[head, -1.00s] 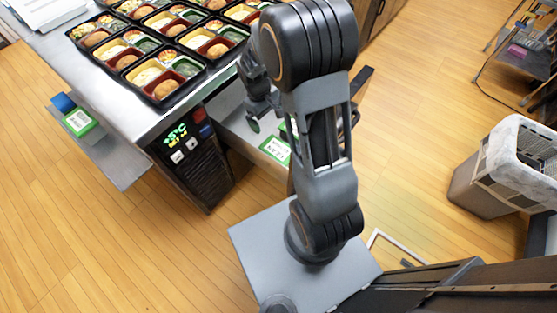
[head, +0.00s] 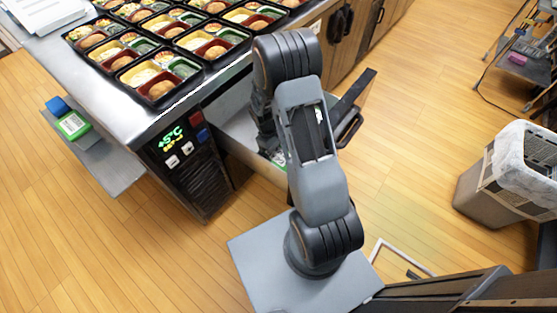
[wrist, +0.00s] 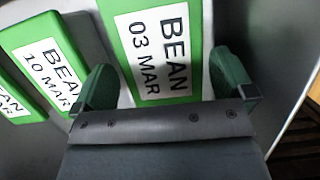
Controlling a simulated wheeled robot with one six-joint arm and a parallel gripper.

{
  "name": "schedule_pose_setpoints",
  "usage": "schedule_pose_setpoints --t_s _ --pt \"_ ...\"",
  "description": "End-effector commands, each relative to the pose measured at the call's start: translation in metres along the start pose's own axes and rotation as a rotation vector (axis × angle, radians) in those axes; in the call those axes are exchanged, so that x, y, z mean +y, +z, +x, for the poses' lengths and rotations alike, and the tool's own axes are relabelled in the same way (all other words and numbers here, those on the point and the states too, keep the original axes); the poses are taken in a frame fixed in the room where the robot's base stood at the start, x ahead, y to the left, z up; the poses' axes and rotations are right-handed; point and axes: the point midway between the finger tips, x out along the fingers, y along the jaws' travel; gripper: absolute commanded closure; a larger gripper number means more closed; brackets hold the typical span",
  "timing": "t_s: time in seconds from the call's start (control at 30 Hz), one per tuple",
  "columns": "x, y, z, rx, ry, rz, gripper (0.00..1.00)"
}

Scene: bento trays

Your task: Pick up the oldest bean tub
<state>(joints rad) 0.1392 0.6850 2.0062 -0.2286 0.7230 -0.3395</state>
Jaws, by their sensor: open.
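In the wrist view a green bean tub labelled "BEAN 03 MAR" (wrist: 158,52) lies between the two green fingers of my gripper (wrist: 162,70). The gripper is open, with one finger on each side of this tub. A second green tub, "BEAN 10 MAR" (wrist: 47,62), lies to its left, just outside the left finger. A third bean tub (wrist: 14,98) is cut off at the left edge, and its date is out of view. In the head view my arm hides the gripper and most of the tubs in the open drawer (head: 236,128).
The counter (head: 120,97) above the drawer holds several filled bento trays (head: 160,80). A green-lidded tub (head: 72,125) and a blue item (head: 58,106) sit on a side shelf (head: 108,163). A lined bin (head: 485,190) stands at right. The drawer wall (wrist: 255,40) is close to the right finger.

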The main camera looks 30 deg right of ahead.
Motion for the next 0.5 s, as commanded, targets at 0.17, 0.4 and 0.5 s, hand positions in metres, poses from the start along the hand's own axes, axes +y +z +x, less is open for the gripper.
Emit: schedule_pose_setpoints --t_s 0.17,0.4,0.5 --pt "0.000 0.000 0.027 -0.003 -0.002 -0.001 0.00" --pt "0.000 0.000 0.048 -0.002 -0.001 0.000 0.00" --pt "0.000 0.000 0.049 -0.001 -0.001 0.000 0.00"
